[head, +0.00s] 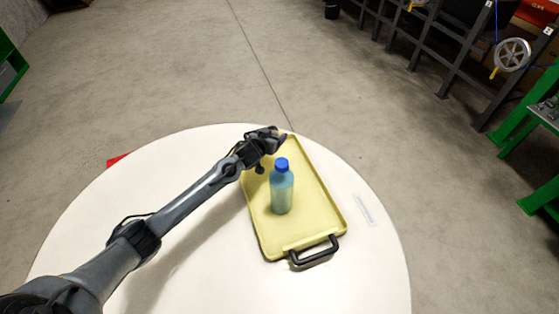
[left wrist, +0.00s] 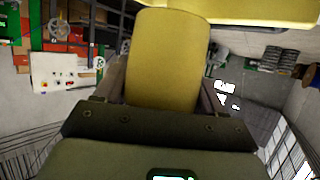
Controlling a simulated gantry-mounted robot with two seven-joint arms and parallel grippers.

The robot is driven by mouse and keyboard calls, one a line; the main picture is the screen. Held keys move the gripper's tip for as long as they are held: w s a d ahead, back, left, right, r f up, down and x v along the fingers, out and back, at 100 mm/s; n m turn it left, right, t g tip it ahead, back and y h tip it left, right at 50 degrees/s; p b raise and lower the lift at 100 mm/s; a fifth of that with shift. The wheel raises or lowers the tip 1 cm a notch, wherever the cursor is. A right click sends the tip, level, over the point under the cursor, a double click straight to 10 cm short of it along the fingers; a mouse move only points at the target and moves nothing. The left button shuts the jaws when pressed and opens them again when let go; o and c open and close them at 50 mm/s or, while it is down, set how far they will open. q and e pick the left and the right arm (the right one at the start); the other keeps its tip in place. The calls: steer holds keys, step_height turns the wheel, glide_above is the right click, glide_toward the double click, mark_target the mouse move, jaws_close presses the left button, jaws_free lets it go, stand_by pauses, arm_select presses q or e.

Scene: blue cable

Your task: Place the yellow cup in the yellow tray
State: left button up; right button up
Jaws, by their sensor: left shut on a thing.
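The yellow tray (head: 300,231) lies on the white round table, and its surface also fills the top edge of the left wrist view (left wrist: 260,8). My left gripper (head: 276,138) is over the tray's far end in the head view. In the left wrist view, its fingers (left wrist: 163,85) are shut on the sides of the yellow cup (left wrist: 163,55). In the head view the cup is hidden behind the gripper or too small to make out. I cannot tell whether the cup touches the tray. My right gripper is not in view.
A blue bottle (head: 282,187) with a blue cap stands upright in the middle of the tray. A black handle (head: 314,254) is at the tray's near end. The white table (head: 375,265) is bare to the left and right, apart from a small pale strip (head: 364,210).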

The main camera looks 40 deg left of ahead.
arm_select(q)
steer(key=f, duration=0.3)
steer(key=shift+s+f+b, duration=0.25)
steer(key=shift+f+b, duration=0.15)
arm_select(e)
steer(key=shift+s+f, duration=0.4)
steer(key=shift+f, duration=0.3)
arm_select(q)
steer(key=shift+w+f, duration=0.1)
steer(key=shift+f, duration=0.2)
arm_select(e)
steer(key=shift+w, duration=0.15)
arm_select(q)
steer(key=shift+f+b, duration=0.55)
steer(key=shift+f, duration=1.1)
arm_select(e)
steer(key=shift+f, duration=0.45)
arm_select(q)
steer(key=shift+f, duration=0.1)
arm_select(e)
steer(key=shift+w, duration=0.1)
arm_select(q)
steer(key=o, duration=1.1)
